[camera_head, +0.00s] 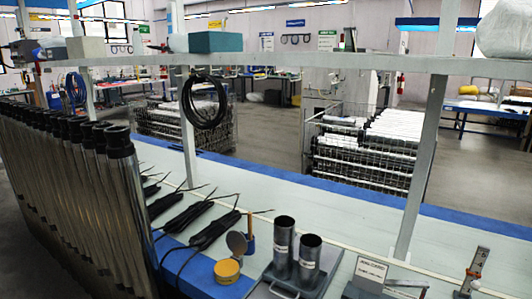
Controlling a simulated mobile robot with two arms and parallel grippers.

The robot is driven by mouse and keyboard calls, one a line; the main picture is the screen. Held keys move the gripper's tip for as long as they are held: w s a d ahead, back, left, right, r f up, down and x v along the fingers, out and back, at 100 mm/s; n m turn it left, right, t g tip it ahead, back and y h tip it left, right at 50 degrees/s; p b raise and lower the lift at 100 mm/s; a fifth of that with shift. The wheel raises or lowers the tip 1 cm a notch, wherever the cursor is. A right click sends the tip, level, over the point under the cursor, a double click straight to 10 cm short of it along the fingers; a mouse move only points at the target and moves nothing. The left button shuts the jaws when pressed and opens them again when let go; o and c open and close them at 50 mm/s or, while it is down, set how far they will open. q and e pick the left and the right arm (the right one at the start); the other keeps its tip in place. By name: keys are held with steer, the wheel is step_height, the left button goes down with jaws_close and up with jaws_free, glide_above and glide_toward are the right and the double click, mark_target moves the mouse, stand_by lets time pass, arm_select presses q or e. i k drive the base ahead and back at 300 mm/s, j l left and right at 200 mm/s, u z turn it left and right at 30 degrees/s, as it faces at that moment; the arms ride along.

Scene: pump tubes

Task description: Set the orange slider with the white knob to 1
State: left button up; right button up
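What looks like the slider is a small upright piece (474,272) near the bottom right of the head view. It has a grey, slightly tilted upright with an orange-red part and a white part low on it. Its scale marks and setting are too small to read. It stands on the pale bench top (450,240). Neither of my grippers is in view.
Black cables lie further left, beside a row of metal tubes (90,200). A shelf (300,61) on posts spans above.

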mark_target(475, 285)
steer(key=z, duration=1.5)
steer(key=i+l, duration=0.1)
